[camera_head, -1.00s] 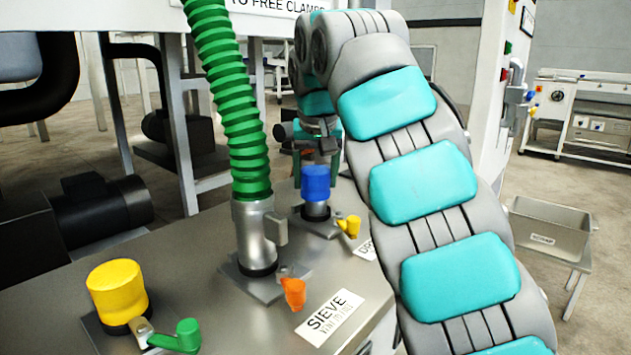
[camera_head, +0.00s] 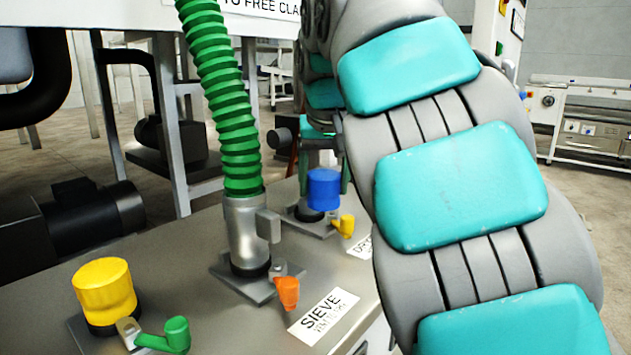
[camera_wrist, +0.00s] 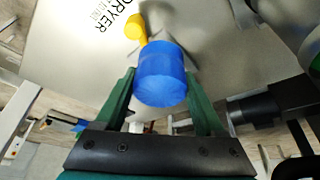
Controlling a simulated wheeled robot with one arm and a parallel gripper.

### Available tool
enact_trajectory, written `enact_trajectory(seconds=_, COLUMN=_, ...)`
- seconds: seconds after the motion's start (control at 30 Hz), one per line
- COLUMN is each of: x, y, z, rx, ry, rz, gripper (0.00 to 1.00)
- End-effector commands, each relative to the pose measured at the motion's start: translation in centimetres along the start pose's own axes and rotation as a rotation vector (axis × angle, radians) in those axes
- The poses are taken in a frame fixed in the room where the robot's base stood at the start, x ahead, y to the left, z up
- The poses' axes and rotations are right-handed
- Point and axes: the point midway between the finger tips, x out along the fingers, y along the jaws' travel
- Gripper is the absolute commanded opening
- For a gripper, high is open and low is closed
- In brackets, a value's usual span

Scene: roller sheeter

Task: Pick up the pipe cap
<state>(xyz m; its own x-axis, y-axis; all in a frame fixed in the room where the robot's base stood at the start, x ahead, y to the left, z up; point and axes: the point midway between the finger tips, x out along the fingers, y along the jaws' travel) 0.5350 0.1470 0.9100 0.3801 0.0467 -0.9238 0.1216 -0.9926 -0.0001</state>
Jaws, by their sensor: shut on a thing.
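The blue pipe cap (camera_head: 323,189) sits on the short pipe stub by the DRYER label, at the middle of the metal top. In the wrist view the cap (camera_wrist: 163,73) is between the two green fingers of my gripper (camera_wrist: 160,78). The gripper is shut on the cap's sides. In the head view my arm hides part of the gripper (camera_head: 324,180) above and behind the cap. I cannot tell any gap between the cap and the stub. A second cap, yellow (camera_head: 103,285), sits on another stub at front left.
A green ribbed hose (camera_head: 222,95) rises from the SIEVE pipe, close left of the blue cap. Small yellow (camera_head: 346,225), orange (camera_head: 288,292) and green (camera_head: 172,336) handles stick out near the pipe bases. A black motor (camera_head: 95,215) is at the left.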

Motion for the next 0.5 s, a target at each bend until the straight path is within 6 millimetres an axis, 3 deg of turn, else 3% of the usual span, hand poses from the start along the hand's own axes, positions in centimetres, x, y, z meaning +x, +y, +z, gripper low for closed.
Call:
enact_trajectory(seconds=0.2, x=-1.6, y=0.7, z=3.2, rx=0.000, ry=0.001, rz=0.000, gripper=0.15)
enact_trajectory(seconds=0.5, x=-3.4, y=1.7, z=6.4, rx=-0.001, ry=0.001, rz=0.000, gripper=0.15)
